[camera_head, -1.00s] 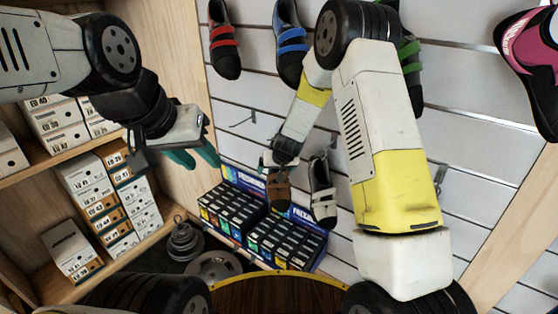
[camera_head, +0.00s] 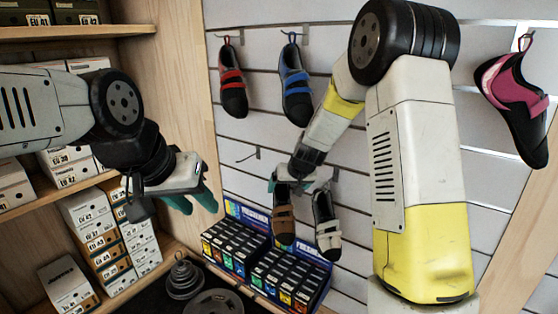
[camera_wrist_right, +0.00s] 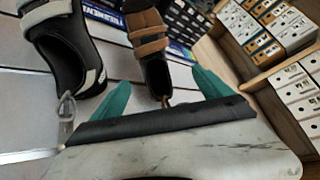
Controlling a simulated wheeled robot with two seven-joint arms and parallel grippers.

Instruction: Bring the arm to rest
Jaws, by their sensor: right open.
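My right gripper (camera_head: 297,182) is at the wall in the head view, just above a brown-and-black climbing shoe (camera_head: 283,222). In the right wrist view its teal fingers (camera_wrist_right: 158,98) are spread apart. The brown shoe (camera_wrist_right: 151,58) shows between them, its loop near the palm edge; I cannot tell if anything touches. A black-and-white shoe (camera_wrist_right: 70,45) hangs just outside the fingers; it also shows in the head view (camera_head: 326,225). My left gripper (camera_head: 193,201) hangs near the shelves, teal fingers apart, with nothing seen between them.
Red (camera_head: 232,85) and blue (camera_head: 296,90) shoes hang higher on the slatted wall, a pink one (camera_head: 515,85) at right. A display of small boxes (camera_head: 265,262) stands below. Shoe boxes (camera_head: 100,235) fill the left shelves; weight plates (camera_head: 185,278) lie at lower left.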

